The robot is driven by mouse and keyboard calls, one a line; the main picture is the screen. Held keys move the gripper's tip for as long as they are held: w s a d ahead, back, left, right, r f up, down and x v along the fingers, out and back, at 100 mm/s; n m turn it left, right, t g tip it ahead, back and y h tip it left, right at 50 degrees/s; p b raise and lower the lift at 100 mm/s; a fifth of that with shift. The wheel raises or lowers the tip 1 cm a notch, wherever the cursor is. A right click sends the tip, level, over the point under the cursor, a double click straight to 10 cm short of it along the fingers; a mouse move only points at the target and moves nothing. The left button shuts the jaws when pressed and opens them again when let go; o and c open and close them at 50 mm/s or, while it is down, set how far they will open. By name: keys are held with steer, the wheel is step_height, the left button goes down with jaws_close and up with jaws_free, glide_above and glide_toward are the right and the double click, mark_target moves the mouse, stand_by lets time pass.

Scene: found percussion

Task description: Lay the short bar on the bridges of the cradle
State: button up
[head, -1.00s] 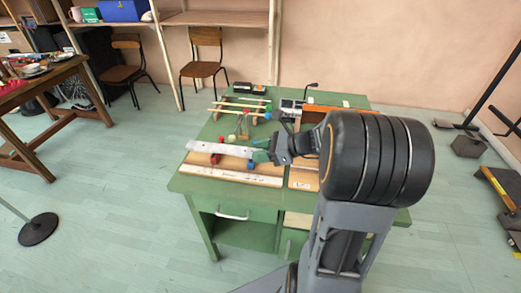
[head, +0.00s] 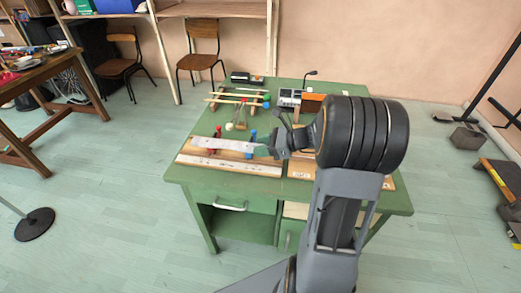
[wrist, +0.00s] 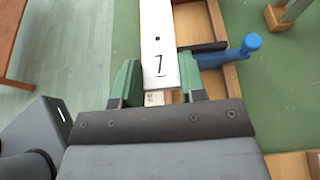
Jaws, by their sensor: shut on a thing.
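A flat silver-white bar (head: 224,144), marked with a 7 in the wrist view (wrist: 158,50), is between the green fingers of my gripper (head: 266,149). My gripper also shows in the wrist view (wrist: 160,88), shut on the bar's near end. The bar reaches left over the wooden cradle (head: 190,158) at the front left of the green table. Red and blue pieces stick up behind the bar. In the wrist view the cradle (wrist: 213,82) shows to the right of the bar, with a blue-ended piece (wrist: 240,50). Whether the bar touches the bridges is hidden.
A pale strip (head: 235,166) lies along the cradle's front. A rack of wooden bars (head: 238,99) stands at the back left of the green table (head: 180,177). Another wooden board is to the right.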

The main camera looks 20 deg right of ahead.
steer(key=shift+w+d+p, duration=0.25)
steer(key=shift+w+d, duration=0.35)
steer(key=shift+w, duration=0.3)
steer(key=shift+w+d+p, duration=0.25)
steer(key=shift+w+d, duration=0.3)
steer(key=shift+w, duration=0.35)
steer(key=shift+f, duration=0.3)
steer(key=shift+f, duration=0.3)
steer(key=o, duration=1.1)
